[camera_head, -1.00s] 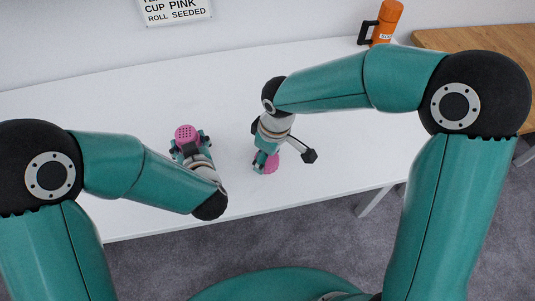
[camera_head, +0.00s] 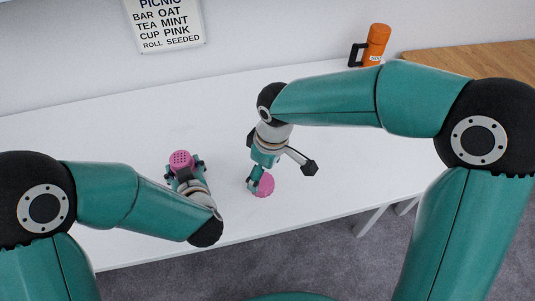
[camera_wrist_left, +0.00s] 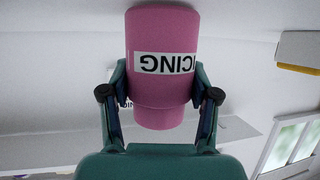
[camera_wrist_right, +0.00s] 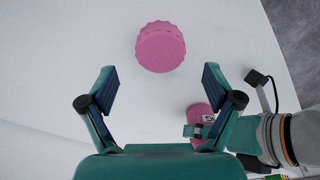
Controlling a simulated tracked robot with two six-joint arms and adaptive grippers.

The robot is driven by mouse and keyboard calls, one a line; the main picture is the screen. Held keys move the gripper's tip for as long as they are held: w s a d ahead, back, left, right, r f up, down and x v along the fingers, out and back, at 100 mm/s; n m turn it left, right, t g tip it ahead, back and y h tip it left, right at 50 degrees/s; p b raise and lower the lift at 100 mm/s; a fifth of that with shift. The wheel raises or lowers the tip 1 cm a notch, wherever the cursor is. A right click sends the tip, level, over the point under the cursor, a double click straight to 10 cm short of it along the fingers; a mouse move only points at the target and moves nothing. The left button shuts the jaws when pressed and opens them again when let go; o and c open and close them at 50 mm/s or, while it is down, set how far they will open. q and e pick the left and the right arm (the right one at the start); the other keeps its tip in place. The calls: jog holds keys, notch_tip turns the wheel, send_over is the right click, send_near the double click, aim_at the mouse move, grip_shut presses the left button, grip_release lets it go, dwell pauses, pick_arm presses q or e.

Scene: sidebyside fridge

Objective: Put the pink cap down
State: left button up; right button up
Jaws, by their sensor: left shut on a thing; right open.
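The pink cap (camera_head: 264,185), a round piece with a scalloped rim, lies on the white table near its front edge. In the right wrist view the cap (camera_wrist_right: 160,48) sits beyond the fingertips, with white table showing between. My right gripper (camera_head: 257,178) is open and empty, above and beside the cap, pointing down. Its spread fingers show in the right wrist view (camera_wrist_right: 160,88). My left gripper (camera_head: 184,169) is shut on a pink shaker (camera_head: 181,158) with a perforated top. In the left wrist view the shaker (camera_wrist_left: 162,32) carries an ICING label between the fingers.
An orange flask (camera_head: 375,44) with a black handle stands at the table's back right. A sign (camera_head: 166,24) hangs on the wall behind. A wooden surface (camera_head: 475,62) lies at right. The white table (camera_head: 105,125) is clear at left and back.

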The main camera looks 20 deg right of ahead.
aim_at(268, 185)
notch_tip(268, 185, up, 8)
jog(key=shift+s+d+f, duration=0.15)
jog(key=shift+s+d, duration=0.2)
pick_arm(q)
jog(key=o, duration=1.6)
jog(key=v, duration=0.7)
jog(key=shift+s, duration=0.25)
pick_arm(e)
jog(key=shift+s, duration=0.1)
